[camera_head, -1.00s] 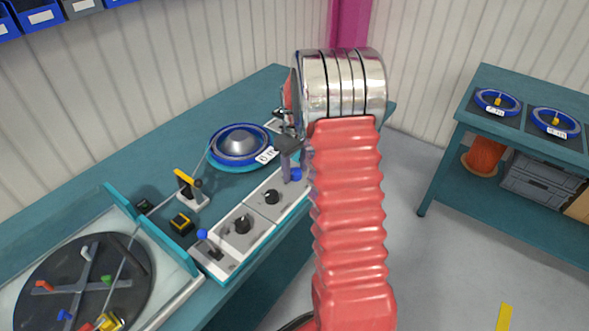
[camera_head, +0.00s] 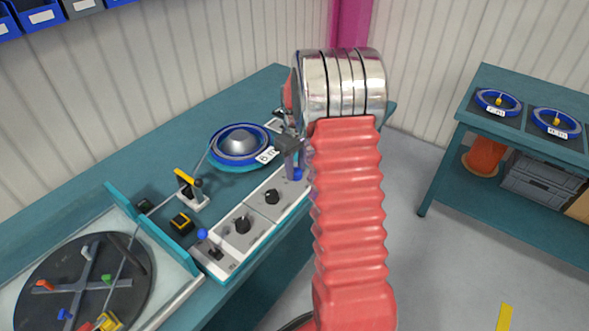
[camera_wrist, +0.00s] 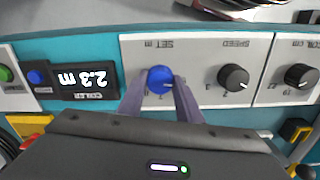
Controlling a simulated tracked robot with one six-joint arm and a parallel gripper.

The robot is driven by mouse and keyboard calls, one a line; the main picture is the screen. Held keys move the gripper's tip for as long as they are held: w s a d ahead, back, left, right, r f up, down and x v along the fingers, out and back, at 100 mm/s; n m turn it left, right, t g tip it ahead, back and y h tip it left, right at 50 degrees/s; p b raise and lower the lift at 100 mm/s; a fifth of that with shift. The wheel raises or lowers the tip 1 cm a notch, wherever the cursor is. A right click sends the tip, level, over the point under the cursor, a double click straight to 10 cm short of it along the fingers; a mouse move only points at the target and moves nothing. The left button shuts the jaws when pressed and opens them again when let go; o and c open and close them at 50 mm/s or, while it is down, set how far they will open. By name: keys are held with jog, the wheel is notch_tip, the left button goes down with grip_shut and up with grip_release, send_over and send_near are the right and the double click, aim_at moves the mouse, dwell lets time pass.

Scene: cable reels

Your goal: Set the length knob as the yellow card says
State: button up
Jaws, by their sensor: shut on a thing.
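The blue length knob (camera_wrist: 160,78), on the panel section marked SET m, sits between the two fingers of my gripper (camera_wrist: 162,84) in the wrist view. The fingertips are closed on its sides. In the head view my gripper (camera_head: 290,150) reaches down to the blue knob (camera_head: 297,174) at the far end of the control panel, partly hidden by my arm. A black counter display (camera_wrist: 85,79) shows white digits upside down that seem to read 2.3 m. I cannot make out the yellow card in either current view.
Black SPEED (camera_wrist: 233,77) and COIL (camera_wrist: 298,76) knobs sit beside the blue one. A blue-rimmed reel (camera_head: 240,147) with a white tag stands behind the panel. A coiling turntable (camera_head: 85,285) is at lower left. A second table (camera_head: 520,205) stands at right.

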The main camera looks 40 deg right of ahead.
jog(key=shift+a+m, duration=0.1)
jog(key=shift+m, duration=0.3)
jog(key=m, duration=0.3)
jog(key=shift+m, duration=2)
jog(key=o, duration=1)
jog(key=shift+o, duration=0.2)
